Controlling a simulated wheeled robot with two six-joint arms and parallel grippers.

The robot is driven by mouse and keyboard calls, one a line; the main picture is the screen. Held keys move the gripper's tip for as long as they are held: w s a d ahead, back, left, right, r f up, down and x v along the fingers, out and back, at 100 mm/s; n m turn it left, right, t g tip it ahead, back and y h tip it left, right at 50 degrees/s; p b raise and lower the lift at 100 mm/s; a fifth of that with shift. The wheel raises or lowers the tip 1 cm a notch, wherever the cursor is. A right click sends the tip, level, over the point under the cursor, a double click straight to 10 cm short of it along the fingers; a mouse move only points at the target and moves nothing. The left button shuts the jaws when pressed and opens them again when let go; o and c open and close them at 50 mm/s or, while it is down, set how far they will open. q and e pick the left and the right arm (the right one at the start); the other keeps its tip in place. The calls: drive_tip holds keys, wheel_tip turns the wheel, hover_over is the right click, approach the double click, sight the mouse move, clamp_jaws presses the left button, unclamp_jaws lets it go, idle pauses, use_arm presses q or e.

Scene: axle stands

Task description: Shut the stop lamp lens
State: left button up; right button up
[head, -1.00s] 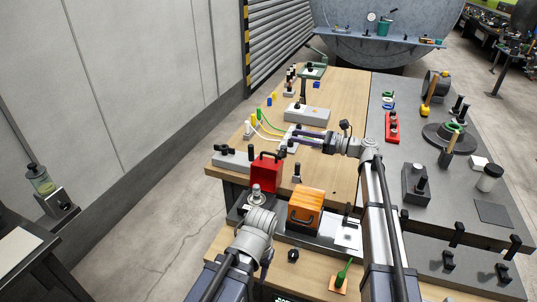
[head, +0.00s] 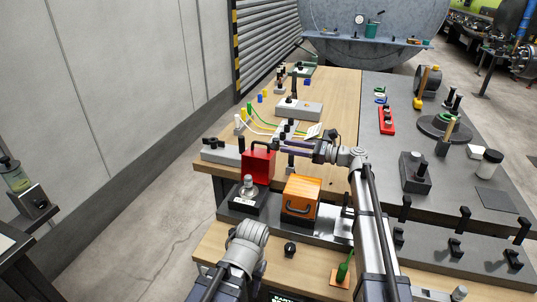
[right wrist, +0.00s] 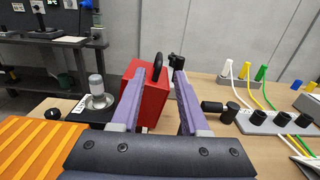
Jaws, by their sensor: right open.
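The red stop lamp lens (head: 256,166), a box with a black handle on it, stands upright behind the dark lamp base (head: 236,204). The bulb (head: 248,184) on that base is uncovered. In the right wrist view, the lens (right wrist: 152,104) lies ahead, with the bulb (right wrist: 97,86) to its left. My right gripper (head: 284,147) is just right of the lens. Its two purple fingers (right wrist: 159,73) are apart, and the handle shows between them; I cannot tell whether they touch it. My left arm's wrist is low in the head view; its fingers are mostly hidden.
An orange box lens (head: 301,197) with a handle sits right of the bulb. A grey block with black knobs (head: 221,151) stands left of the red lens. A grey terminal block with cables (right wrist: 270,122) is to the right in the wrist view. The wood behind is partly clear.

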sight(269, 145)
drive_tip(key=shift+a+f, duration=0.1)
drive_tip(key=shift+f, duration=0.2)
drive_tip(key=shift+x, duration=3.85)
drive_tip(key=shift+c, duration=0.4)
clamp_jaws()
